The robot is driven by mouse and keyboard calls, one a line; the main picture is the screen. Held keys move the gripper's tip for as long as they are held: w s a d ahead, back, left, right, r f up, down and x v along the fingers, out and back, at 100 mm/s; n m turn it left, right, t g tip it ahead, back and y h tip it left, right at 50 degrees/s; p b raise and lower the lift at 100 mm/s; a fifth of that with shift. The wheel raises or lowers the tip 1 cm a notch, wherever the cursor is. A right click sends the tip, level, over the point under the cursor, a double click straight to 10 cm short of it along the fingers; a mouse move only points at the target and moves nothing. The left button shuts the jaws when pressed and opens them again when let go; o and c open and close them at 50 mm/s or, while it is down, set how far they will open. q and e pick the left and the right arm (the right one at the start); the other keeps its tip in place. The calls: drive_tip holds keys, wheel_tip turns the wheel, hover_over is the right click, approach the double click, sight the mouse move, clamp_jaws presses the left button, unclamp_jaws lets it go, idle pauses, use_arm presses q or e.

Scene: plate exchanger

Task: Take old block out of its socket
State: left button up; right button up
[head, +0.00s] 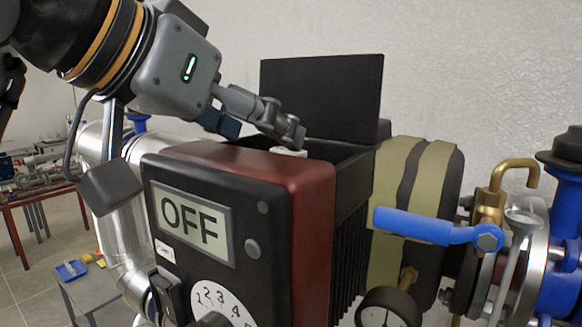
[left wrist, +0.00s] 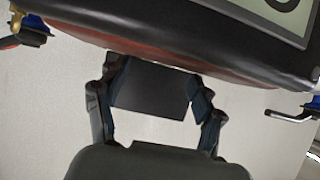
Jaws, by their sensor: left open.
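The control unit (head: 215,200), a dark red and black box with a display reading OFF, stands in the middle of the head view. Its black lid (head: 322,95) stands up and the top is open. My left gripper (head: 262,132) is over the open top, fingers spread. A small white piece (head: 288,152) shows just under one fingertip; I cannot tell whether it is the old block or whether they touch. The socket is hidden inside the box. In the left wrist view the open fingers (left wrist: 160,92) have nothing gripped; a dark panel shows between them. My right gripper is out of view.
Right of the box are a blue lever (head: 425,226), a brass pipe (head: 490,195), a gauge (head: 387,308) and blue flanged piping. A silver pipe runs behind at left. A low grey table (head: 105,300) with a blue tray (head: 71,270) stands at lower left.

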sight(286, 150)
use_arm(q)
drive_tip(key=x, duration=0.3)
drive_tip(key=shift+w+d+f, duration=0.1)
drive_tip(key=shift+d+f, duration=0.15)
drive_tip(key=shift+d, duration=0.05)
drive_tip(key=shift+w+f, duration=0.2)
drive_tip(key=shift+w, duration=0.45)
drive_tip(key=shift+s+d, duration=0.15)
drive_tip(key=c, duration=1.2)
drive_tip(key=shift+c, duration=0.2)
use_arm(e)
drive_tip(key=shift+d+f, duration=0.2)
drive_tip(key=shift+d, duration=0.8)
